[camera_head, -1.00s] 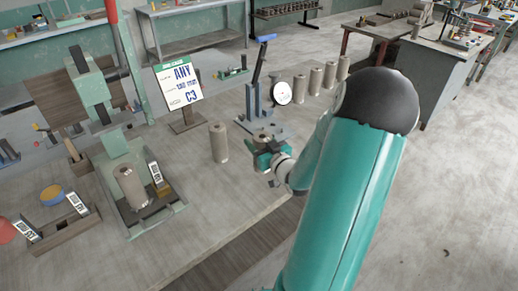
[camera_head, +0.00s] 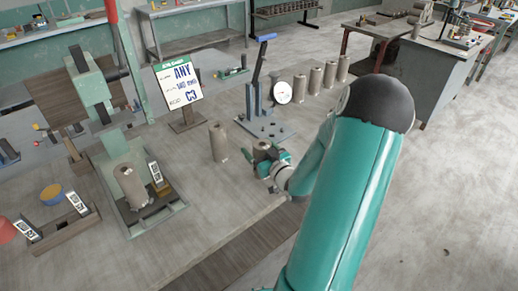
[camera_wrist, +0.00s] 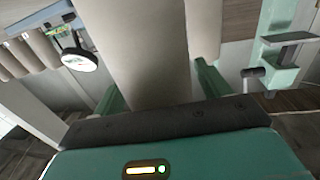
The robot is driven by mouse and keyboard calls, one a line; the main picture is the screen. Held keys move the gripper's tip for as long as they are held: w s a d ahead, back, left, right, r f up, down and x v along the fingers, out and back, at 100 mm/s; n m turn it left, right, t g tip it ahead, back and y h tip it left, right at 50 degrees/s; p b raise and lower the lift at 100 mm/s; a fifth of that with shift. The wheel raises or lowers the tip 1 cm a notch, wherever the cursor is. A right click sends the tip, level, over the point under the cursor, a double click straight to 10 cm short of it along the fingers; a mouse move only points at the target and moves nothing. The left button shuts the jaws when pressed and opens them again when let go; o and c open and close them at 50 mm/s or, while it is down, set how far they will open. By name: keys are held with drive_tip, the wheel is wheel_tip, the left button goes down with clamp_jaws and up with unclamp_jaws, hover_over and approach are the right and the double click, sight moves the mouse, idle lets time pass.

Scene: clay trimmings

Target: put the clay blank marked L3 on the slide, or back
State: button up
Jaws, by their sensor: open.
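A tall beige clay blank (camera_wrist: 145,50) fills the space between the two green fingers of my open gripper (camera_wrist: 160,92) in the wrist view. In the head view my gripper (camera_head: 266,158) is low over the bench, with the top of a grey-brown blank (camera_head: 262,145) showing at its jaws. I see no marking L3 on it. Another blank (camera_head: 218,142) stands upright just left of my gripper. A further blank (camera_head: 131,186) stands on the dark plate at the foot of the green press (camera_head: 92,90); whether this is the slide I cannot tell.
A stand with a lever and round dial (camera_head: 284,92) is behind my gripper. Several blanks (camera_head: 316,78) stand in a row to its right. A sign (camera_head: 178,84) with "ANY" and "C3" stands at the back. Tagged holders (camera_head: 70,228) sit at the left. The front bench is clear.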

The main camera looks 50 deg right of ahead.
drive_tip(key=shift+r, duration=0.1)
drive_tip(key=shift+s+r, duration=0.1)
drive_tip(key=v, duration=1.2)
idle(0.9)
